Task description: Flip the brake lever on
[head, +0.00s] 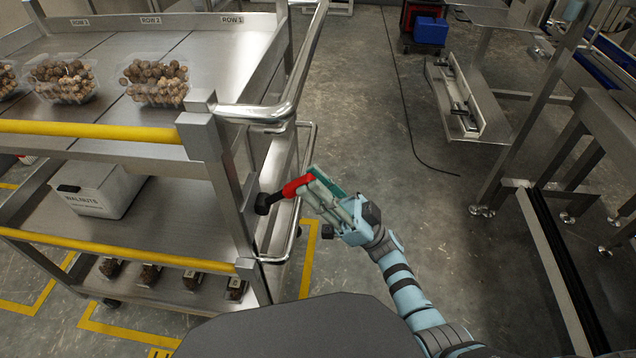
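The brake lever (296,187) has a red handle and a black base. It sticks out to the right from the lower side of the steel cart (226,190), near the corner post. My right gripper (317,189) is at the outer end of the red handle, its fingers pointing at the cart. The fingers overlap the handle's tip in the head view and hide part of it. Whether they grip it, touch it or only pass in front cannot be told. My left gripper is not in view.
The cart's upper shelf holds clear trays of walnuts (157,84); a white walnut box (98,190) sits below. A bent steel push handle (293,95) rises above the lever, with a thinner rail (297,232) beside it. Open floor (400,130) lies to the right, before steel frames.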

